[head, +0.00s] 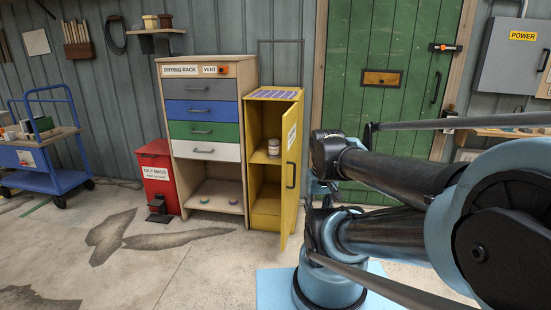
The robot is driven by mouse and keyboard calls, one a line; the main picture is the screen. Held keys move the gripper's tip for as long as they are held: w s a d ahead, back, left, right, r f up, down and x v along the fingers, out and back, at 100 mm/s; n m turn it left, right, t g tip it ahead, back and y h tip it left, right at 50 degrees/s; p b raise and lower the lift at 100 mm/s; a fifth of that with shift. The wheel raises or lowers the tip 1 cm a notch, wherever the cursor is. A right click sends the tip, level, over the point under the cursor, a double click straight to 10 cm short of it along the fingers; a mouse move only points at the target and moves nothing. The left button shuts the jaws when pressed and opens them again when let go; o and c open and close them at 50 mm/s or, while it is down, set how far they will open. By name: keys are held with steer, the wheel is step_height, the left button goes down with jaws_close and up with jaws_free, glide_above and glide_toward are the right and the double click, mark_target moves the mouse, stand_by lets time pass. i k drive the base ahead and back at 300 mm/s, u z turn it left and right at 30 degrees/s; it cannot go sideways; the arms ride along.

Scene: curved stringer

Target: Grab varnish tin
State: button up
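A small light-coloured tin (273,148) with a whitish label stands upright on the upper shelf inside the yellow cabinet (275,97). It looks like the varnish tin, but its label is too small to read. The cabinet door (291,175) stands open, swung out toward me on the right side. My arm fills the right of the view, to the right of the cabinet and apart from the tin. I cannot make out my gripper's fingers in this view.
A drying rack (203,151) with coloured drawers stands left of the cabinet, then a red oily rags bin (157,172). A blue cart (55,182) is at far left. A green door (390,95) is behind my arm. The floor in front is clear.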

mark_target(274, 143)
steer(key=k, duration=0.55)
steer(key=u, duration=0.6)
steer(key=i, duration=0.8)
steer(key=u, duration=0.6)
steer(key=i, duration=1.05)
steer(key=z, duration=0.75)
steer(key=i, duration=0.6)
steer(key=z, duration=0.4)
